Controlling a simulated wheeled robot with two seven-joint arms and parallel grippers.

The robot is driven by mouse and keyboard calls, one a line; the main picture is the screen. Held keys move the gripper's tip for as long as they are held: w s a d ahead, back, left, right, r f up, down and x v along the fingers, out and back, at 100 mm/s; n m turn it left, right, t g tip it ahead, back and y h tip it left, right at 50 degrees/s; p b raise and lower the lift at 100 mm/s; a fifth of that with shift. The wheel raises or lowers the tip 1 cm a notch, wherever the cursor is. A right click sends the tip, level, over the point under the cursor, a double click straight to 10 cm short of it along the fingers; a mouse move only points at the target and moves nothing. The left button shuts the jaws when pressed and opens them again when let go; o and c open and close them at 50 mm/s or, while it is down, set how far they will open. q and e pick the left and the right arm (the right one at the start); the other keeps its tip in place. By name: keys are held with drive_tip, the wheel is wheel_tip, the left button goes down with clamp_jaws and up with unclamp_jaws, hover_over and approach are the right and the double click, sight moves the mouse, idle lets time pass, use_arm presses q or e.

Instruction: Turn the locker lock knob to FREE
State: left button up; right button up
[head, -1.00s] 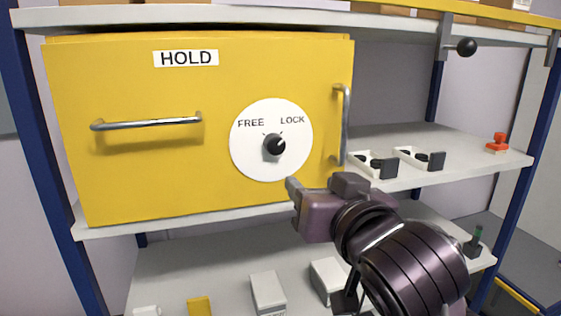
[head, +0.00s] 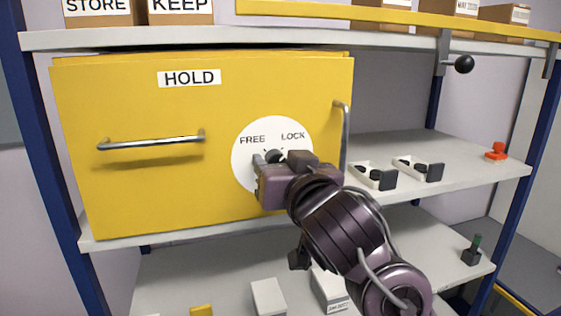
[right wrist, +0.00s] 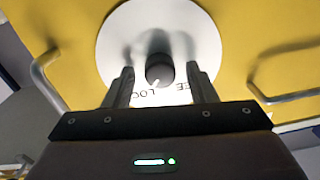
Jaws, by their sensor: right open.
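The yellow locker (head: 120,185) marked HOLD stands on the shelf. Its white dial (head: 243,172) is printed FREE at left and LOCK at right. The black knob (head: 273,155) at the dial's middle is mostly hidden by my gripper in the head view. My right gripper (head: 268,162) is in front of the dial. In the right wrist view the knob (right wrist: 159,70) shows between the two open fingers (right wrist: 160,84), apart from both. Its white mark points toward the LOCK lettering. My left gripper is not in view.
A vertical metal handle (head: 344,140) stands right of the dial, close to my right arm. A horizontal handle (head: 150,143) is on the left of the locker. Small white trays (head: 372,176) and a red object (head: 497,151) are on the shelf at right.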

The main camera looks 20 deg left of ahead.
drive_tip(key=c, duration=1)
drive_tip(key=shift+o, duration=0.2)
drive_tip(key=shift+n, duration=0.3)
drive_tip(key=shift+s+a+n+h+b, duration=0.15)
drive_tip(key=shift+n+b, duration=0.35)
drive_tip(key=shift+n, duration=3.7)
drive_tip(key=shift+w+d+n+h+b, duration=0.1)
drive_tip(key=shift+n+h+b, duration=0.3)
drive_tip(key=shift+n, duration=3.8)
